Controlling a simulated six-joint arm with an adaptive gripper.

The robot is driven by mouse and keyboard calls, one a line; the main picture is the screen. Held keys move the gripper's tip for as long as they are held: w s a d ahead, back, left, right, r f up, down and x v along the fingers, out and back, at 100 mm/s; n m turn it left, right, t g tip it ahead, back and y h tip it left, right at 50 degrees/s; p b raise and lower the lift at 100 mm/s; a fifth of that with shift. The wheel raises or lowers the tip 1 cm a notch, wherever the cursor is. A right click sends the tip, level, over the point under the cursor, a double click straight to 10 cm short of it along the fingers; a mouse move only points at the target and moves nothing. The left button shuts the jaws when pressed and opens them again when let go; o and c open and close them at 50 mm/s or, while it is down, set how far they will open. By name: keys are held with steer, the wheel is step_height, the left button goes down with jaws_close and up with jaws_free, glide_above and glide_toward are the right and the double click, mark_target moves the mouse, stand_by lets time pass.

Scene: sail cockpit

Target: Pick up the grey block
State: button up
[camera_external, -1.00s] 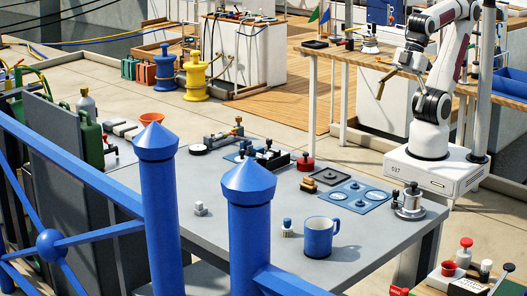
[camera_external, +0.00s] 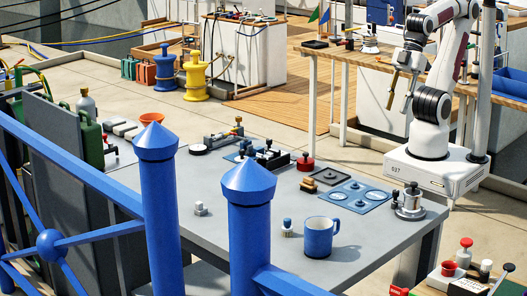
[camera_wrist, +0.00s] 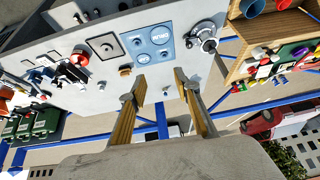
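A small pale grey block (camera_external: 200,208) stands on the grey table (camera_external: 260,195), left of the front blue post in the external view. I cannot pick it out for sure in the wrist view. My gripper (camera_external: 397,107) is up at the right, near the wooden bench and well away from the block. Its two brass-coloured fingers point down and stand apart, with nothing between them. In the wrist view my gripper (camera_wrist: 159,90) is also open and empty, with the table beyond its fingertips.
Blue posts (camera_external: 250,230) rise before the table. The table around the block is clear.

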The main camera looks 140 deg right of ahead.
steer(key=w+a+r+m+t+y, duration=0.1)
steer(key=w+a+r+t, duration=0.1)
steer(key=w, duration=0.8)
steer(key=w+a+r+m+t+y, duration=0.1)
steer(key=w+r+m+t, duration=0.1)
steer(key=w, duration=0.8)
steer(key=w+d+f+m+t+h, duration=0.1)
steer(key=w+d+m+h, duration=0.15)
steer(key=w, duration=0.45)
steer(key=w+d+f+m+t+h, duration=0.1)
steer(key=w+d+m+h, duration=0.1)
steer(key=w+d, duration=0.35)
steer(key=w+d+f+m+g+h, duration=0.1)
steer(key=w+d+f+m+h, duration=0.2)
steer(key=w+d+f, duration=0.2)
steer(key=m+g+h, duration=0.6)
steer(key=g+h, duration=0.2)
steer(key=g, duration=0.1)
glide_toward(257, 177)
steer(key=shift+w+d+r, duration=0.15)
steer(key=shift+d+r, duration=0.2)
steer(key=shift+d, duration=0.1)
steer(key=shift+w+d+r, duration=0.2)
steer(key=shift+d+r, duration=0.2)
steer(key=shift+d, duration=0.05)
steer(key=shift+s+d+f+g+h, duration=0.15)
steer(key=shift+s+f+g+h, duration=0.15)
steer(key=shift+s, duration=0.2)
steer(key=shift+x, duration=1.35)
